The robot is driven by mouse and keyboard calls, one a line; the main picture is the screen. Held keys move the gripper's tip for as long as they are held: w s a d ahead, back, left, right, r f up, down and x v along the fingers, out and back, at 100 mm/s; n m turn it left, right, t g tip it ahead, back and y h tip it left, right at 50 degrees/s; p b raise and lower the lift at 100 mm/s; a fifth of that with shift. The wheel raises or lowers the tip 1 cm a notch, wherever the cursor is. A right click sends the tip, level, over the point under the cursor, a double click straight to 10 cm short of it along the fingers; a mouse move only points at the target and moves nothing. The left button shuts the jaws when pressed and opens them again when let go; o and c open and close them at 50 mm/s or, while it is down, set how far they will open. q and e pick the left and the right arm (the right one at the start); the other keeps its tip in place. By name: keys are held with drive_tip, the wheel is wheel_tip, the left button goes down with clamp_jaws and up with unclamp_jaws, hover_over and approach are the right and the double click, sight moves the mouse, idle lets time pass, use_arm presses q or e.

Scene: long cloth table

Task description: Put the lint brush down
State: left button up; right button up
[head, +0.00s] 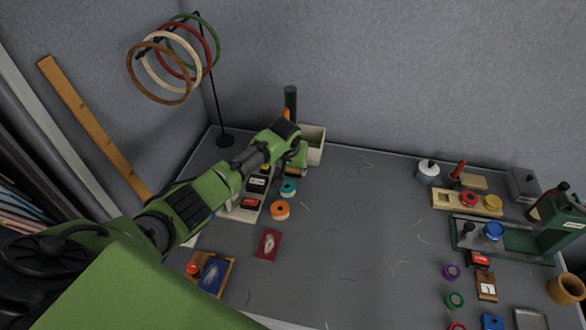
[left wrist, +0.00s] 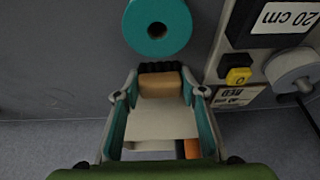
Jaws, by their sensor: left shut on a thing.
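My left gripper (head: 298,160) is over the back of the table, in front of a cream box. In the left wrist view the gripper (left wrist: 160,95) has its two teal-lined fingers either side of a tan block with a dark bristled edge, which I take to be the lint brush (left wrist: 160,84). The gripper is shut on it. In the head view the brush is mostly hidden by the gripper, and I cannot tell whether it touches the table. My right gripper is not in view.
The cream box (head: 316,148) holds an upright black-and-orange tool (head: 290,103). A ring stand (head: 224,139) is at the back left. The middle of the grey table (head: 350,220) is mostly clear, with scattered threads.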

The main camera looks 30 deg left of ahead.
use_arm(q)
drive_tip(key=shift+s+f, duration=0.3)
drive_tip(key=shift+f, duration=0.15)
drive_tip(key=o, duration=0.7)
drive_tip(key=shift+s, duration=0.1)
drive_tip(key=shift+o, duration=1.3)
drive_tip(key=shift+d+f, duration=0.1)
drive_tip(key=shift+f, duration=0.25)
drive_tip(key=shift+r, duration=0.95)
drive_tip(key=a+v, duration=0.1)
drive_tip(key=v, duration=1)
drive_tip(key=shift+w+d+r, duration=0.2)
drive_tip(key=shift+d+r, duration=0.2)
drive_tip(key=shift+r, duration=0.1)
